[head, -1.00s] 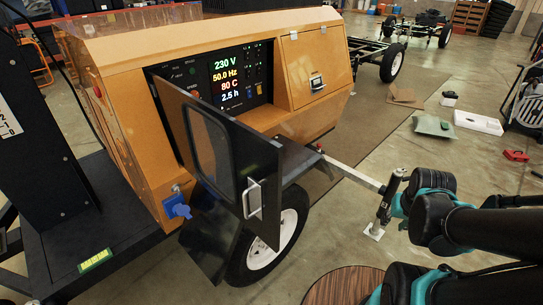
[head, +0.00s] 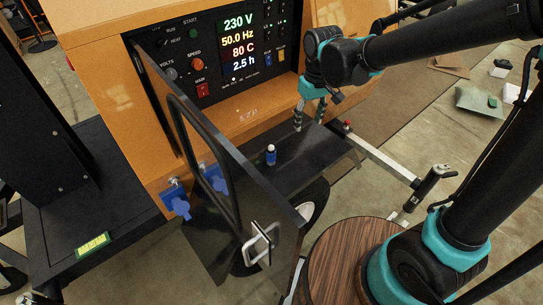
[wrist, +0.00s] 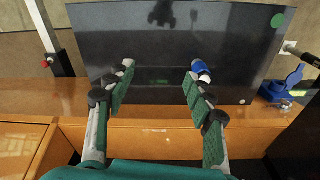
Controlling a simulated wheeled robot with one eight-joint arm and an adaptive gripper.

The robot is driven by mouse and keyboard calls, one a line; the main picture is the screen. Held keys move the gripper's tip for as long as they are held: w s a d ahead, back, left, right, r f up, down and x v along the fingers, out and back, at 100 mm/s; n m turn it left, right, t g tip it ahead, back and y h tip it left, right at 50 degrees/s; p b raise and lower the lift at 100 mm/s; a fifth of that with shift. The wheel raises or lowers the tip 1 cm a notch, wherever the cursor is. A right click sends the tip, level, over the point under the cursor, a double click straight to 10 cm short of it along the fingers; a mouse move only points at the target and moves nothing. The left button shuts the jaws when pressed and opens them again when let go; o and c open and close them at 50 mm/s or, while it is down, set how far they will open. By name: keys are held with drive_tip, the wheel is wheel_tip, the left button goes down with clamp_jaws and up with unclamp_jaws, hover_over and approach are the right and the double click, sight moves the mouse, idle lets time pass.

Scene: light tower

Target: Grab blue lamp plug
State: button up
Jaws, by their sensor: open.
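A small blue piece with a white band and dark top (head: 270,155) stands upright on the black shelf at the generator's base; I cannot tell whether it is the lamp plug. In the wrist view a blue and white piece (wrist: 201,68) shows just beyond the right fingertip, with a gap that I cannot judge. A larger blue plug-like fitting (head: 176,203) sits on the orange generator's lower left side, and a blue fitting also shows in the wrist view (wrist: 285,86). My gripper (head: 310,112) is open and empty above the shelf, right of the small blue piece.
The black shelf (head: 300,150) is otherwise clear near my gripper. The open black door (head: 238,190) with a metal handle stands left of it. The orange generator (head: 95,80) and its control panel rise behind. A grey drawbar (head: 385,165) reaches right.

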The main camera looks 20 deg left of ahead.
sight(271, 157)
drive_tip(key=s+a+n, duration=0.3)
drive_tip(key=s+a, duration=0.2)
drive_tip(key=a, duration=0.5)
drive_tip(key=shift+g+h, duration=0.3)
wheel_tip(271, 157, down, 17)
drive_tip(key=shift+a+r, duration=0.1)
drive_tip(key=shift+a, duration=0.05)
clamp_jaws()
